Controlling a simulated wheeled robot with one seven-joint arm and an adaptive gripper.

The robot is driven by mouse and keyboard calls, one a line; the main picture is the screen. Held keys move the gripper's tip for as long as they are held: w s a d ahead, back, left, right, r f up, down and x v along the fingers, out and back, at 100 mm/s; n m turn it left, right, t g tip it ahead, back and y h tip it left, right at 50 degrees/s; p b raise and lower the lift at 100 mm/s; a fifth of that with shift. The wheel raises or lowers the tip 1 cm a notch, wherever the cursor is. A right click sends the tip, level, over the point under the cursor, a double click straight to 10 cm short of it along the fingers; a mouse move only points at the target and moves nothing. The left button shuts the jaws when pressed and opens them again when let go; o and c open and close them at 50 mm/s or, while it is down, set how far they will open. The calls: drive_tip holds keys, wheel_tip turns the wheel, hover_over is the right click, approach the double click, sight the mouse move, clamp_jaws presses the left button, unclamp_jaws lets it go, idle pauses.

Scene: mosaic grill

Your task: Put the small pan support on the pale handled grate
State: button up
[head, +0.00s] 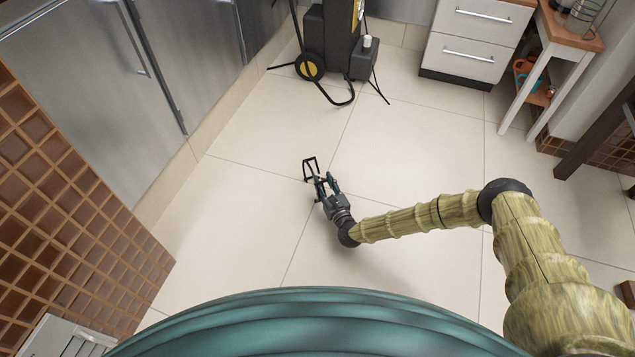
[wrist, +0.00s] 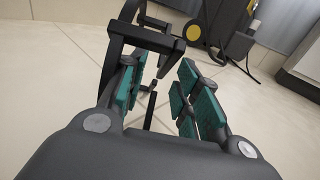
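The small pan support (head: 311,164) is a black frame of thin bars. It is at my gripper (head: 325,183), out over the floor in the head view. In the wrist view the support (wrist: 150,38) stands up at the left finger, with a bar reaching across in front of the fingertips. My gripper (wrist: 165,85) has teal pads, with some gap between them; the support appears held there above the floor. The exact contact is partly hidden. A pale grey slatted piece (head: 62,338) shows at the bottom left edge, partly cut off; it may be the pale handled grate.
A brown mosaic-tiled structure (head: 60,215) stands at the left, beside steel cabinets (head: 90,75). A black machine with yellow wheels (head: 330,45) stands at the back. White drawers (head: 470,45) and a shelf cart (head: 565,40) are at the back right. The middle floor is clear.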

drive_tip(key=shift+b+x, duration=0.3)
drive_tip(key=shift+x, duration=0.75)
clamp_jaws()
drive_tip(key=shift+r, duration=0.15)
